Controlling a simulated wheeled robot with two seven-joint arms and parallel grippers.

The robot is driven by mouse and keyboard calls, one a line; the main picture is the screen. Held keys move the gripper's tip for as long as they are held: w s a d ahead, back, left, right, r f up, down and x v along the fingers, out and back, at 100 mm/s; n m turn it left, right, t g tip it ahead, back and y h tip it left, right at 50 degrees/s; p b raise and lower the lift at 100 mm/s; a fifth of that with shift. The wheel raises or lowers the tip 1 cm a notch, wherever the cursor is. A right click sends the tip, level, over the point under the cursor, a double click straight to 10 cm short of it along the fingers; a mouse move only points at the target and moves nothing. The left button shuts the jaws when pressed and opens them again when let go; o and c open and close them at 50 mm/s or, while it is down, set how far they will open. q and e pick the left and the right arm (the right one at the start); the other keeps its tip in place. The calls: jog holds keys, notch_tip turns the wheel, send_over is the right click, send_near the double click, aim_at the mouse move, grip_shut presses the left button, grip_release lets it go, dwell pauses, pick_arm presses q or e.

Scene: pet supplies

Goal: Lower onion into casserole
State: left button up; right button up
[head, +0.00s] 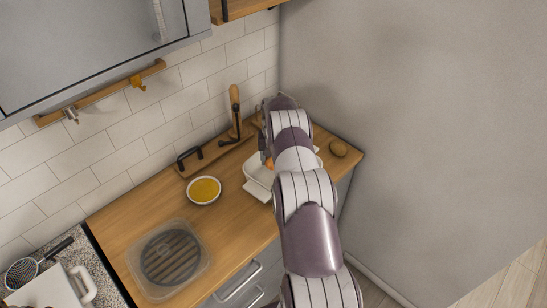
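A white casserole (256,188) stands on the wooden counter, largely hidden behind my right arm. A small orange patch (269,163) shows at the casserole, beside the arm; I cannot tell whether it is the onion. A brown rounded item (339,148), onion- or potato-like, lies on the counter to the right of the arm. My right arm reaches up from the bottom over the counter, and a small part of my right gripper (262,143) shows above the casserole. Its fingertips are mostly hidden, so its opening and any hold cannot be seen. My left gripper is not in view.
A bowl of yellow content (204,190) stands left of the casserole. Behind are a wooden board (207,157) with a black handle and an upright wooden item (235,108). A clear container (168,258) lies at front left. A grey wall (420,120) bounds the right.

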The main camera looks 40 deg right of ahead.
jog(key=shift+f+b, duration=3.55)
jog(key=shift+f, duration=0.35)
jog(key=shift+f+b, duration=2.45)
jog(key=shift+f, duration=0.1)
jog(key=o, duration=1.2)
notch_tip(320, 180, up, 13)
jog(key=p, duration=1)
jog(key=shift+f, duration=0.15)
